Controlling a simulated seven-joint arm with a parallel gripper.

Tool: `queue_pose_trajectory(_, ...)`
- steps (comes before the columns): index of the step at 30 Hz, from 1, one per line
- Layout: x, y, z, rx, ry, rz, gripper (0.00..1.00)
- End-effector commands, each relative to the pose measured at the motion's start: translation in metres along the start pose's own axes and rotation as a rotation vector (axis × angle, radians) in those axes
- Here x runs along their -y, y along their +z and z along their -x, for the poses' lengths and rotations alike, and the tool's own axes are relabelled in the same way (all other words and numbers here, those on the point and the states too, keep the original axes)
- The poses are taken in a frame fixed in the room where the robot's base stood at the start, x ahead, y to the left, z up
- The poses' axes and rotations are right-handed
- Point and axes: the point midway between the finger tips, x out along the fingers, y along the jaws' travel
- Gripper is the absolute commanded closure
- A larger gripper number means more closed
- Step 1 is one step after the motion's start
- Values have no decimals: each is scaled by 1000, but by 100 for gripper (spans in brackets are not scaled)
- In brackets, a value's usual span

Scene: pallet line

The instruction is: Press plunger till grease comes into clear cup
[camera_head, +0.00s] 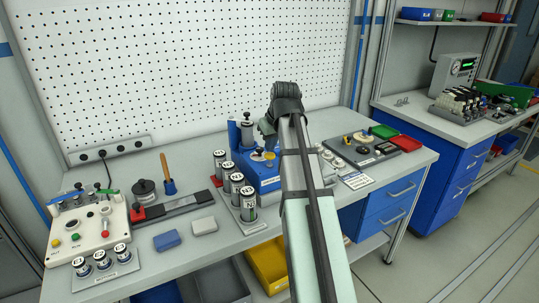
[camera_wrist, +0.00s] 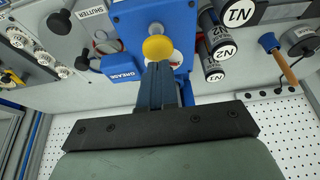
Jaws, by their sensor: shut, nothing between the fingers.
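A blue station (camera_head: 262,182) stands mid-bench, and its blue body (camera_wrist: 180,18) fills the top middle of the wrist view. A round yellow knob-like top (camera_wrist: 158,47), perhaps the plunger, sits at its near side; a yellow disc (camera_head: 270,156) shows on the station in the head view. A blue tag reading GREASE (camera_wrist: 120,68) is beside it. My gripper (camera_wrist: 157,66) is shut and empty, its fingertips just beside the yellow top; I cannot tell whether they touch. In the head view my gripper (camera_head: 267,136) is above the station. I cannot make out the clear cup.
Labelled cylinders (camera_head: 228,175) stand close left of the station. A tray with small parts (camera_head: 362,148) and green and red bins (camera_head: 383,131) lies right. A control box (camera_head: 88,228), a wood-handled tool (camera_head: 168,176) and blue and grey blocks (camera_head: 167,240) are left. The pegboard (camera_head: 180,60) rises behind.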

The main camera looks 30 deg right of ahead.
Motion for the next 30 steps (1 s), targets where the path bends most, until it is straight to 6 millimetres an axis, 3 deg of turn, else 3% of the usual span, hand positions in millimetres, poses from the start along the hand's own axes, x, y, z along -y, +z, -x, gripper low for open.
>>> queue_pose_trajectory(30, 0, 12, -26, 1, 0, 0, 100)
